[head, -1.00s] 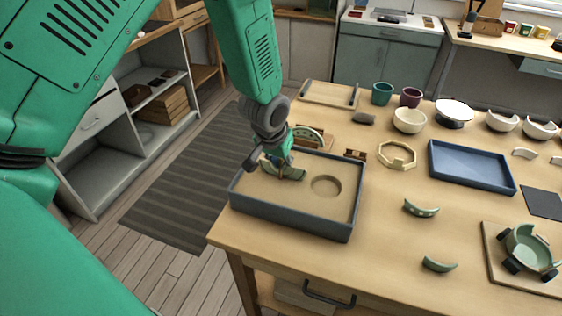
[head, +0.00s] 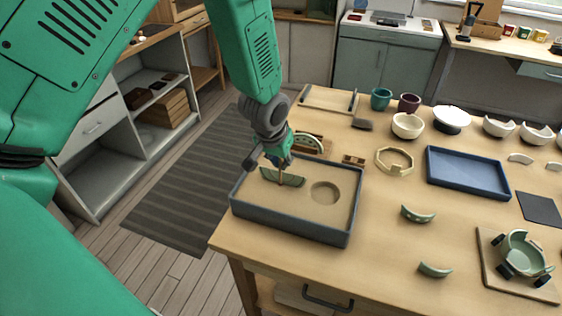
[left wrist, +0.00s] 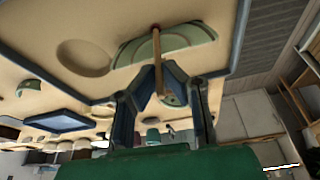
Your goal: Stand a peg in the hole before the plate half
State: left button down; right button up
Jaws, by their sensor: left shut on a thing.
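My left gripper (head: 280,160) is over the left part of the sand tray (head: 243,208), shut on a thin wooden peg (head: 281,178). The peg points down into the tray, in front of the green plate half (head: 294,181). In the left wrist view the peg (left wrist: 156,52) runs from between the fingers (left wrist: 160,92) across the plate half (left wrist: 180,44). I cannot tell whether its lower end is in a hole or only close to the sand. A round hollow (head: 325,192) lies in the sand to the right. My right gripper is not in view.
A wooden rack with a green plate piece (head: 308,143) stands just behind the tray. An octagonal ring (head: 394,160), a blue tray (head: 467,172) and curved green shards (head: 418,214) lie to the right. The table's front between the sand tray and shards is clear.

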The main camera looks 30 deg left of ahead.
pick_arm(q)
jog(key=shift+r+p, duration=0.95)
jog(key=shift+r, duration=0.3)
jog(key=shift+f, duration=0.15)
jog(key=shift+f+b, duration=0.35)
jog(key=shift+f, duration=0.3)
jog(key=shift+f, duration=0.1)
jog(key=shift+f, duration=0.3)
dwell(0.4)
jog(key=shift+p, duration=0.35)
jog(key=shift+f+b, duration=0.75)
jog(key=shift+f, duration=0.75)
dwell(0.9)
dwell(0.4)
